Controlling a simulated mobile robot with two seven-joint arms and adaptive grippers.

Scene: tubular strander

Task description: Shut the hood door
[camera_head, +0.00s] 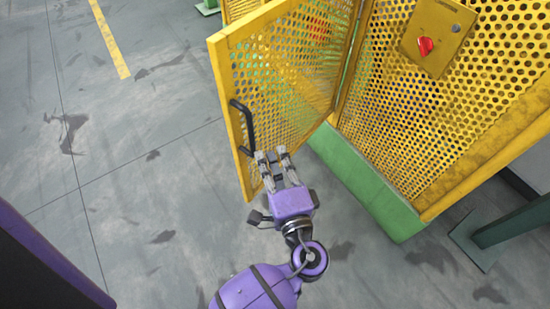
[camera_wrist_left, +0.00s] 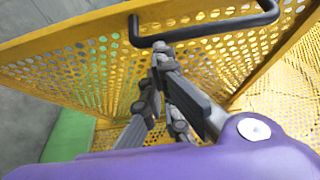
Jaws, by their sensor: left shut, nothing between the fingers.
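The hood door (camera_head: 290,85) is a yellow perforated panel in a yellow frame. It stands open, swung out to the left from the hood (camera_head: 385,145). Its black bar handle (camera_head: 244,128) is near the free left edge; the handle also shows at the top of the left wrist view (camera_wrist_left: 205,31). My left gripper (camera_head: 271,154) is shut and empty, in front of the door's lower part, just right of and below the handle. In the left wrist view its fingers (camera_wrist_left: 160,60) point at the panel under the handle. I cannot tell whether they touch it. My right gripper is out of view.
A red knob (camera_head: 426,46) sits on a yellow plate on the hood's perforated wall. A green base (camera_head: 365,180) runs under the hood. A green post (camera_head: 510,222) stands at the right. The grey floor (camera_head: 130,150) left of the door is clear.

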